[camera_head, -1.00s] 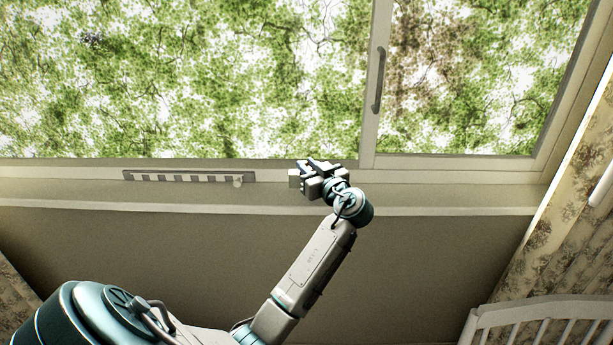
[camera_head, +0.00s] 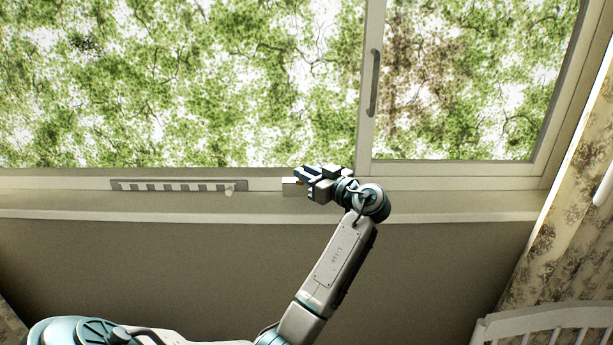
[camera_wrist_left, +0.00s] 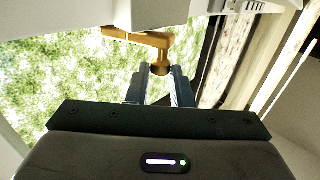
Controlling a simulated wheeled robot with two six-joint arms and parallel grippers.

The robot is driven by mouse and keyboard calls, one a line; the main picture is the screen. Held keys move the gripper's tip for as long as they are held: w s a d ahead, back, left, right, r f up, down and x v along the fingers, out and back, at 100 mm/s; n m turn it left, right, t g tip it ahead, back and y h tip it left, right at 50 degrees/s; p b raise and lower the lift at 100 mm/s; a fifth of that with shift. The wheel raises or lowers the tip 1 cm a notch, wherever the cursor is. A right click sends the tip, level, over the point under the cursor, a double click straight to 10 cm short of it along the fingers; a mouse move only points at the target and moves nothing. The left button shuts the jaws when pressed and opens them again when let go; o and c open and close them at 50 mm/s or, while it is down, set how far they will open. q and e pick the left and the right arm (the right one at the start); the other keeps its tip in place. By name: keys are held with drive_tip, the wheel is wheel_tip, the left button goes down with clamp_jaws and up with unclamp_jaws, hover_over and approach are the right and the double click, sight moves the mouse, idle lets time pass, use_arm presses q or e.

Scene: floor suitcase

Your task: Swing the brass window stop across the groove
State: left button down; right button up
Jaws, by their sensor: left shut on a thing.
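The brass window stop (camera_wrist_left: 146,38) shows in the left wrist view as a bent brass arm with a rounded knob at its end. It is fixed by a pale block. My left gripper (camera_wrist_left: 160,74) has the knob between its two fingers and is shut on it. In the head view my left gripper (camera_head: 306,181) is at the window's bottom rail, left of the sash upright. Only a small speck of brass shows there; the rest of the stop is hidden. The groove cannot be made out clearly. My right gripper is out of view.
A slotted grey strip (camera_head: 180,186) with a small pale knob lies along the rail to the left. The sash has a grey vertical handle (camera_head: 375,83). The sill (camera_head: 120,214) is clear. A curtain (camera_head: 560,220) and white railing (camera_head: 545,325) stand at right.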

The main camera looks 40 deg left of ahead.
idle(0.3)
use_arm(q)
drive_tip(key=c, duration=1.3)
unclamp_jaws()
drive_tip(key=shift+d, duration=0.1)
drive_tip(key=shift+d, duration=0.25)
drive_tip(key=d+b, duration=0.2)
drive_tip(key=d, duration=0.8)
drive_tip(key=shift+s, duration=0.35)
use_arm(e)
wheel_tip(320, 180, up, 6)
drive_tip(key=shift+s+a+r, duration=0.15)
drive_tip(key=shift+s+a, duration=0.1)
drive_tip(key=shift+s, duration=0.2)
use_arm(q)
drive_tip(key=shift+d, duration=0.1)
drive_tip(key=shift+c, duration=0.2)
